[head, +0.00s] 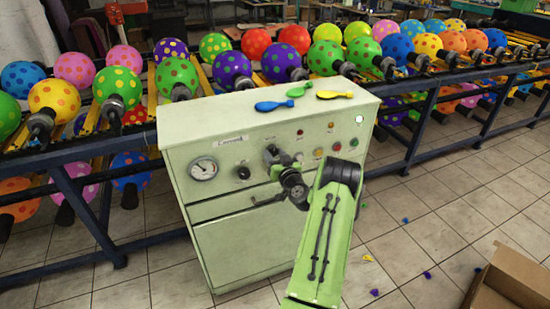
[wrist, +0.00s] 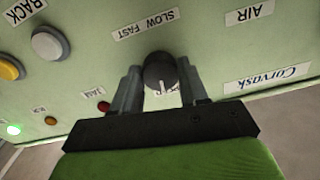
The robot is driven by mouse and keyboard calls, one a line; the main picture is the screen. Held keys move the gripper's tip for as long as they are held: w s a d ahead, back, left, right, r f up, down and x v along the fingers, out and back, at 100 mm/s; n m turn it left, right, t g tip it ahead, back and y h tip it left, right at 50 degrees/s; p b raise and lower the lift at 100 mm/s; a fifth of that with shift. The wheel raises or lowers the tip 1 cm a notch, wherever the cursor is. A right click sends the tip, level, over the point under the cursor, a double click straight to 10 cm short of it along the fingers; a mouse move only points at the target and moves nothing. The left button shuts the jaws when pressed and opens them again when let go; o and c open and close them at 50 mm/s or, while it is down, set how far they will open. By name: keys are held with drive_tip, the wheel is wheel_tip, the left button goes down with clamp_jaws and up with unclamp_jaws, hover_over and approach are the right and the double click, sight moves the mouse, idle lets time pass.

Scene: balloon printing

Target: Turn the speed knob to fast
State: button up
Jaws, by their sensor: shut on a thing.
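The speed knob (wrist: 160,70) is a round, dark knob on the pale green panel, with a label reading SLOW and FAST (wrist: 146,23) near it in the wrist view. A short white pointer mark on the knob faces toward my gripper's palm, the bottom of the wrist picture. My gripper (wrist: 160,78) is shut on the knob, one finger on each side. In the head view my gripper (head: 271,155) is at the front of the machine (head: 245,235) and hides the knob. Another label under the knob is partly covered.
A pressure gauge (head: 204,168) and another black knob (head: 243,172) are left of my gripper. Coloured buttons (head: 319,152) are to its right. Flat balloons (head: 274,105) lie on the machine top. Racks of inflated balloons stand behind; a cardboard box (head: 512,285) is at lower right.

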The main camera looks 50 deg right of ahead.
drive_tip(key=m+b, duration=0.2)
drive_tip(key=m, duration=1)
drive_tip(key=shift+m, duration=0.4)
drive_tip(key=m+p, duration=0.1)
drive_tip(key=m, duration=0.2)
drive_tip(key=shift+r+m, duration=0.1)
drive_tip(key=shift+m, duration=0.2)
drive_tip(key=m+p, duration=0.2)
drive_tip(key=m, duration=0.1)
drive_tip(key=shift+m, duration=0.3)
drive_tip(key=m+p, duration=0.2)
drive_tip(key=m, duration=0.3)
drive_tip(key=shift+p, duration=0.4)
drive_tip(key=shift+m, duration=0.3)
drive_tip(key=o, duration=1.1)
drive_tip(key=shift+c, duration=0.2)
